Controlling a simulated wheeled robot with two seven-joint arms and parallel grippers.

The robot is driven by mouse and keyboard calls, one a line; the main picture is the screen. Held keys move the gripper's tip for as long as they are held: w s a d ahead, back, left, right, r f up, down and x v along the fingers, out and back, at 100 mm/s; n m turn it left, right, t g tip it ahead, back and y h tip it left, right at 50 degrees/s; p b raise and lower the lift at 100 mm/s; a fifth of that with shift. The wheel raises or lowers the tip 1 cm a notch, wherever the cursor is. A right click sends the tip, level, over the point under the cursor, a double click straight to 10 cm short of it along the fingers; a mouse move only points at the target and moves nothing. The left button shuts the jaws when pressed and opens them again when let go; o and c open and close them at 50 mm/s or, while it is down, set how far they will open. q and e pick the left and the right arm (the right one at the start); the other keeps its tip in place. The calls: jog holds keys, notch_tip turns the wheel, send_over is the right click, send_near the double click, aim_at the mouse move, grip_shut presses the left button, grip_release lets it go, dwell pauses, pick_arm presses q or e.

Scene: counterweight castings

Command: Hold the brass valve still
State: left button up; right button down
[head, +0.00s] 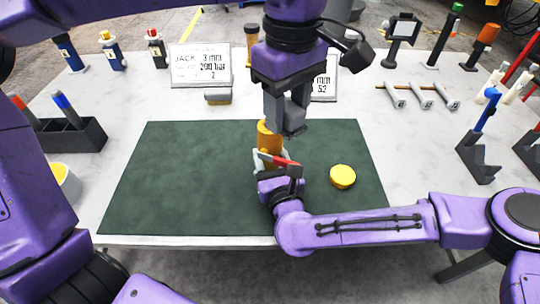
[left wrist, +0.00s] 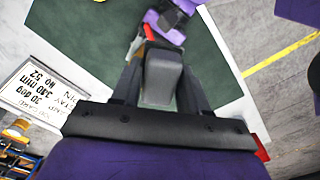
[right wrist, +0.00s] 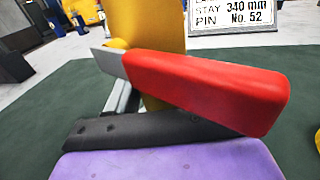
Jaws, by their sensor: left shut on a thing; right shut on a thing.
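The brass valve (head: 268,134) stands upright on the green mat, a golden cylinder with a red-handled lever (head: 284,162) low on it. In the right wrist view the red handle (right wrist: 205,92) crosses close in front of the golden body (right wrist: 164,40). My right gripper (head: 272,166) is shut on the valve low down; the handle hides much of its jaws. My left gripper (head: 285,122) points down beside the valve's top, shut on a grey block (left wrist: 163,77). I cannot tell whether the block touches the valve.
A yellow disc (head: 343,176) lies on the green mat (head: 170,180), right of the valve. Two printed cards, a left one (head: 200,64) and a partly hidden right one (head: 324,82), stand behind. Racks and tools line the table's sides. The mat's left half is clear.

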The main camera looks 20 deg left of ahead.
jog(key=shift+s+f+b, duration=0.1)
jog(key=shift+f+b, duration=0.25)
jog(key=shift+b, duration=0.3)
dwell(2.3)
jog(key=shift+c, duration=2.3)
grip_release()
jog(key=shift+r, duration=0.1)
jog(key=c, duration=1.1)
jog(key=shift+r, duration=0.1)
grip_shut()
